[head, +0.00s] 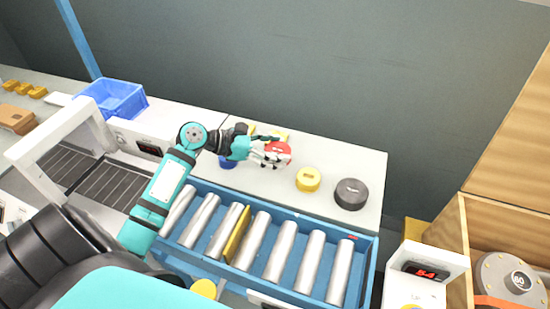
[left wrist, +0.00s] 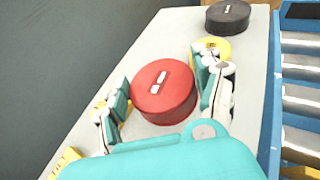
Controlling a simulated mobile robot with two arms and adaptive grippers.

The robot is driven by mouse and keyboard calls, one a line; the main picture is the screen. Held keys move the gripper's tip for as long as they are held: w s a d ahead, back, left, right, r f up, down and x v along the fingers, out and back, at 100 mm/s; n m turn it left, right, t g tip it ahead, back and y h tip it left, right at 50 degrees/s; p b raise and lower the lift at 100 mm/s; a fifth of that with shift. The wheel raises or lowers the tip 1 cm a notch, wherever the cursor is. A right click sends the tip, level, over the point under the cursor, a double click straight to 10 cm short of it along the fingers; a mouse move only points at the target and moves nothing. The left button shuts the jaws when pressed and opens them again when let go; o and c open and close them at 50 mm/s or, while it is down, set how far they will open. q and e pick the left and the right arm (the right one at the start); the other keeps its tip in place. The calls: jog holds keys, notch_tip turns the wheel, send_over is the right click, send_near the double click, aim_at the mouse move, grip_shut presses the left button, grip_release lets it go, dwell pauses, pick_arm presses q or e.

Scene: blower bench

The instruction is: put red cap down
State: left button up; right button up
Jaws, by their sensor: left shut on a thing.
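The red cap (head: 283,147) is a round disc with a pale mark on top, above the white bench top (head: 371,166). My left gripper (head: 270,153) is shut on it, one finger on each side. In the left wrist view the red cap (left wrist: 163,95) sits between the fingers of my left gripper (left wrist: 163,86). Its underside is hidden, so I cannot tell whether it touches the bench. My right gripper is not in view.
A yellow cap (head: 308,180) and a dark grey cap (head: 351,194) stand right of the gripper. A blue piece (head: 227,163) lies under the arm. Yellow pieces (head: 281,135) lie behind the gripper. A roller conveyor (head: 282,250) runs along the front; the back right bench is clear.

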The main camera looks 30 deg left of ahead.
pick_arm(q)
jog(key=shift+f, duration=1.75)
jog(key=o, duration=1)
jog(key=shift+f, duration=0.1)
jog(key=shift+o, duration=0.2)
